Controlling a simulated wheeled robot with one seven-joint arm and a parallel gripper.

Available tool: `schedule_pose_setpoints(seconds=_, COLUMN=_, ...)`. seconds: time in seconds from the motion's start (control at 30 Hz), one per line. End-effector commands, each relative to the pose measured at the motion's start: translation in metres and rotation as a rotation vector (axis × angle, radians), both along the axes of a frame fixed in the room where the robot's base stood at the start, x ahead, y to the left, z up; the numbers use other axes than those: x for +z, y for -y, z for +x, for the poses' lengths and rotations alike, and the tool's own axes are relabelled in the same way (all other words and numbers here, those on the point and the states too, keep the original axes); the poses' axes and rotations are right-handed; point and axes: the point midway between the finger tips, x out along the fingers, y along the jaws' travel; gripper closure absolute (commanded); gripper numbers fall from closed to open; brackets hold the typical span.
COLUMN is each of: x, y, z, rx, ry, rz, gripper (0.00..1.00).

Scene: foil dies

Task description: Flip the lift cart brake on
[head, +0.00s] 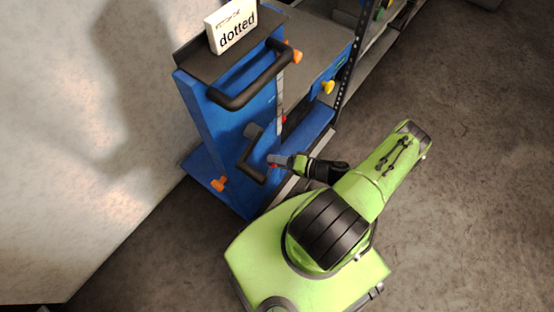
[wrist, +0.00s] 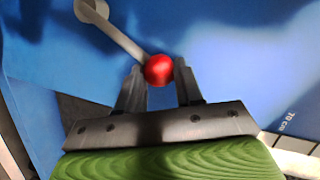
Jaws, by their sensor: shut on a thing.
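The blue lift cart (head: 205,125) stands against the pale wall, with black handles on its side. In the wrist view, a grey brake lever (wrist: 122,40) runs from a round pivot at the upper left down to a red ball knob (wrist: 159,66). My gripper (wrist: 159,74) is shut on the red knob, one finger on each side of it. In the head view, my gripper (head: 272,160) reaches the cart's side by the lower black handle, and the lever is too small there to make out.
A white box marked "dotted" (head: 231,25) stands on the cart's dark top. A black upper handle (head: 250,88) sticks out above my gripper. A rack with a perforated post (head: 352,60) stands behind at the right. The floor (head: 475,190) on the right is clear.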

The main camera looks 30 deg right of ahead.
Motion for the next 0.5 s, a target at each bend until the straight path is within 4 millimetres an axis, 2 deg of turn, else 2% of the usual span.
schedule_pose_setpoints(seconds=0.07, x=-0.0025, y=-0.0031, z=-0.0012, rx=0.006, ry=-0.009, rz=0.004, gripper=1.0)
schedule_pose_setpoints(seconds=0.1, x=-0.0026, y=-0.003, z=-0.0012, rx=0.006, ry=-0.009, rz=0.004, gripper=0.6)
schedule_pose_setpoints(seconds=0.23, x=-0.002, y=-0.002, z=-0.0007, rx=0.004, ry=-0.007, rz=0.002, gripper=0.4)
schedule_pose_setpoints(seconds=0.5, x=-0.0011, y=-0.0008, z=-0.0003, rx=0.001, ry=-0.003, rz=-0.001, gripper=0.4)
